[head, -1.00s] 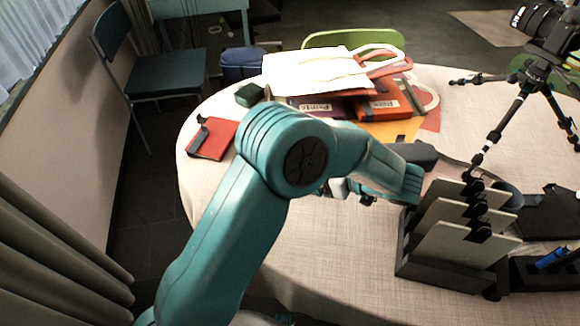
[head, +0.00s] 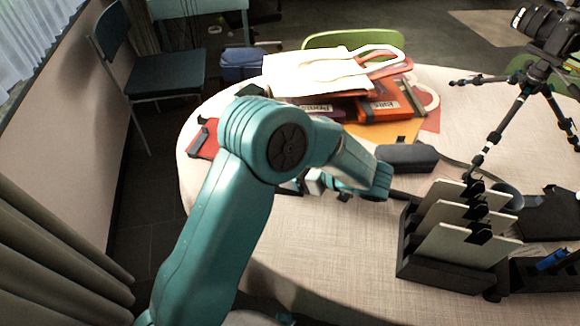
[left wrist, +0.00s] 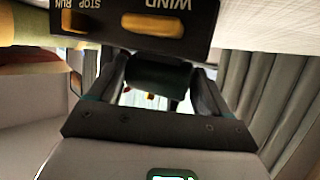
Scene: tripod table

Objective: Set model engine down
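My left gripper (left wrist: 160,85) shows in the left wrist view, its two dark fingers on either side of a dark green body, which I take for the model engine (left wrist: 160,74). The fingers appear to touch both its sides. A black panel (left wrist: 100,35) lettered "WIND" and "STOP RUN" spans the top of this view, upside down, at the fingertips; I cannot tell whether it belongs to the engine. My right gripper is not in view.
The round cloth-covered table (head: 340,245) has free room in front. A black rack with upright boards (head: 465,235) stands at right, a camera tripod (head: 510,110) behind it. Bags and boxes (head: 385,105) lie at the back. A red book (head: 203,138) lies at the left edge, partly hidden.

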